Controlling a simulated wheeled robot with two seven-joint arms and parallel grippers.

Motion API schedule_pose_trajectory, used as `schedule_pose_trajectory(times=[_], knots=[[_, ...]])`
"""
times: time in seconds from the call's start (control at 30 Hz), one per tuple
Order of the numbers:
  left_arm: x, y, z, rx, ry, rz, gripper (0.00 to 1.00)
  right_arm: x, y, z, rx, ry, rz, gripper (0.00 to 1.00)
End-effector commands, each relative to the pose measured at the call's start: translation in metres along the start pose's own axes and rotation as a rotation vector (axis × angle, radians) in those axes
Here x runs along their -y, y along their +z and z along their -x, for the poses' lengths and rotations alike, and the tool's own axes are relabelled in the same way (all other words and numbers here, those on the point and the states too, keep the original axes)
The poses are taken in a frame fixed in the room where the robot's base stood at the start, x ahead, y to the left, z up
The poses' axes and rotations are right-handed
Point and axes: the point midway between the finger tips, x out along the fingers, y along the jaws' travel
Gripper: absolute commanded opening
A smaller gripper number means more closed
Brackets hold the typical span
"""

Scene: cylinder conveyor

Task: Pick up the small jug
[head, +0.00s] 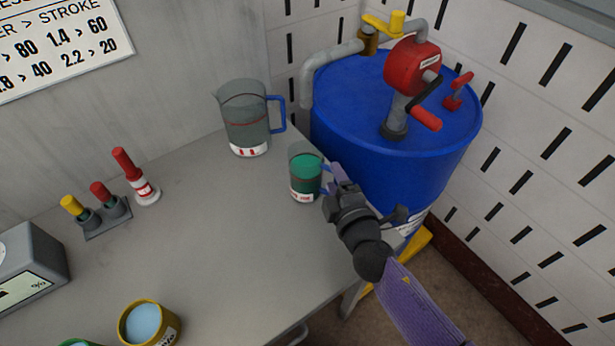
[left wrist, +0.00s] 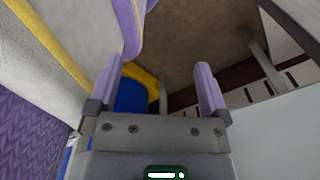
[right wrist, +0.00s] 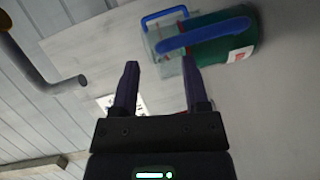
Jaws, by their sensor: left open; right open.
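The small jug (head: 305,178) is clear with green liquid inside and stands upright near the right edge of the grey bench. Its blue handle faces right, towards my right gripper (head: 335,176), which is open right beside it. In the right wrist view the small jug (right wrist: 238,48) lies beyond the open fingers (right wrist: 159,68), with its blue handle just ahead of the right-hand fingertip. I cannot tell whether they touch. My left gripper (left wrist: 158,72) is open and empty, and it is outside the head view.
A larger clear jug (head: 245,117) with a blue handle stands behind the small jug. A blue drum (head: 395,140) with a red hand pump (head: 412,68) stands right of the bench (head: 225,235). Oilers and tins are at left; the bench middle is clear.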

Motion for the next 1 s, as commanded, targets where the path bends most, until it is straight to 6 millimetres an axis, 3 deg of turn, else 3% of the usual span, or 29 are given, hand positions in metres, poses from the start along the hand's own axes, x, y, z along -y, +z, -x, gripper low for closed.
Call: schedule_pose_trajectory(times=[0.13,0.37,0.63,1.0], knots=[[0.0,0.005,-0.007,0.01,0.0,0.0,1.0,0.003,0.0,-0.023,0.0,-0.001,-0.001,0.58],[0.005,-0.004,-0.006,-0.012,-0.009,0.001,1.0,0.002,0.0,-0.025,0.0,-0.002,-0.002,0.58],[0.012,-0.004,-0.006,-0.012,-0.019,0.0,1.0,0.003,0.0,-0.025,0.001,-0.003,-0.002,0.01],[0.007,-0.002,-0.007,-0.004,-0.012,0.001,1.0,0.005,0.0,-0.024,0.001,-0.007,-0.002,0.0]])
